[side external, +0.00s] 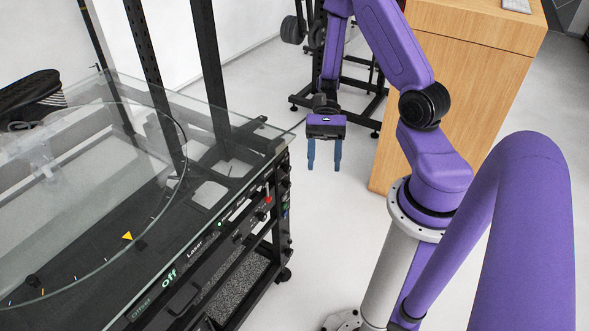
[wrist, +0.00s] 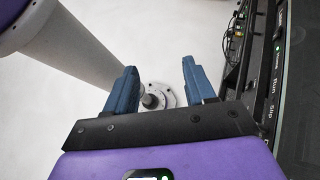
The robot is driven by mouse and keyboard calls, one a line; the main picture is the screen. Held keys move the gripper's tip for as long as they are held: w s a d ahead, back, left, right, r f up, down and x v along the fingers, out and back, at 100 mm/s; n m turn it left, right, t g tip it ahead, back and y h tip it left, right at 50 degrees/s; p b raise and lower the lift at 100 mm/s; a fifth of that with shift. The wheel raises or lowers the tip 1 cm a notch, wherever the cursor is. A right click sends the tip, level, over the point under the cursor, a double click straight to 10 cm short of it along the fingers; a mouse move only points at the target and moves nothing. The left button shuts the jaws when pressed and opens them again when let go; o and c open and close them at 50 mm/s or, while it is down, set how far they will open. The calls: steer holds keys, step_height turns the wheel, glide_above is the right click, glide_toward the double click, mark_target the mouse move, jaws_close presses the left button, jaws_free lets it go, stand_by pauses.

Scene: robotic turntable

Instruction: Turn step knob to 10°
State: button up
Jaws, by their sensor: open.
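My gripper (side external: 324,166) hangs in free air to the right of the turntable unit, fingers pointing down. Its two blue fingers are apart with nothing between them, and both show in the wrist view (wrist: 159,67). The turntable unit's front control panel (side external: 208,255) carries several small dark knobs and a red-topped control (side external: 268,199). Panel words such as "Laser", "Off" and "Offset" are readable. I cannot tell which control is the step knob or what angle it is at. My gripper touches none of them.
A glass-topped turntable (side external: 90,190) with a yellow triangle marker (side external: 127,236) fills the left. In the wrist view, the unit's edge (wrist: 270,80) runs along the right. A wooden cabinet (side external: 450,90) stands behind my arm. Floor between unit and arm base is clear.

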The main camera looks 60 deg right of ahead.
steer(key=w+d+f+m+t+y, duration=0.1)
steer(key=d+f+m+t+y, duration=0.1)
steer(key=d+f+m+t, duration=0.35)
steer(key=d+f+m+t+y, duration=0.1)
steer(key=d+f+m+t, duration=0.15)
steer(key=m+t, duration=0.55)
steer(key=m+t+h, duration=0.7)
steer(key=m+h, duration=0.3)
steer(key=m, duration=0.8)
glide_toward(290, 168)
steer(key=shift+g, duration=0.25)
steer(key=x, duration=0.8)
steer(key=shift+w, duration=0.3)
jaws_close()
